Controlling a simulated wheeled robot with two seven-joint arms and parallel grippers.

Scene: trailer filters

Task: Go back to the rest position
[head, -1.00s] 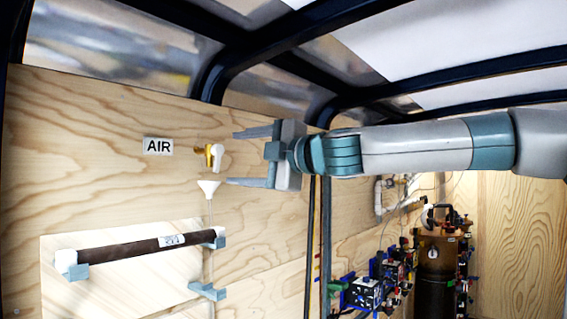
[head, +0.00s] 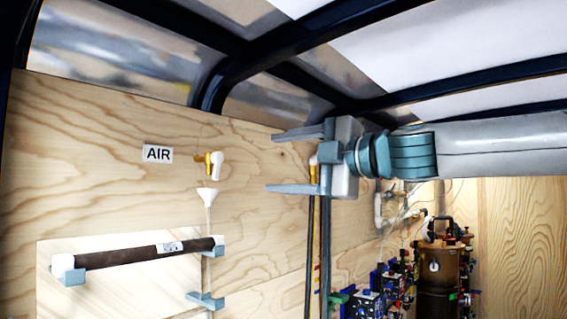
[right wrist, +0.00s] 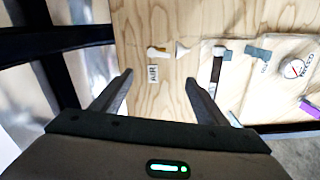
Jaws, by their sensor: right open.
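My right gripper (head: 270,162) is open and empty in the head view, its two fingers pointing left toward the plywood wall, to the right of the air valve. The right wrist view shows its open fingers (right wrist: 158,97) with nothing between them. The brass valve with a white handle (head: 214,163) is on the wall beside the AIR label (head: 158,153). In the right wrist view the valve (right wrist: 157,52) and label (right wrist: 152,74) lie beyond the fingers. My left gripper is not in view.
Below the valve is a white funnel (head: 208,197) on a tube. A dark filter tube (head: 140,254) rests in blue-grey brackets. Dark roof frames (head: 250,62) run overhead. A brown tank (head: 436,268) and blue devices (head: 368,300) stand at the back right. A gauge (right wrist: 294,68) shows in the right wrist view.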

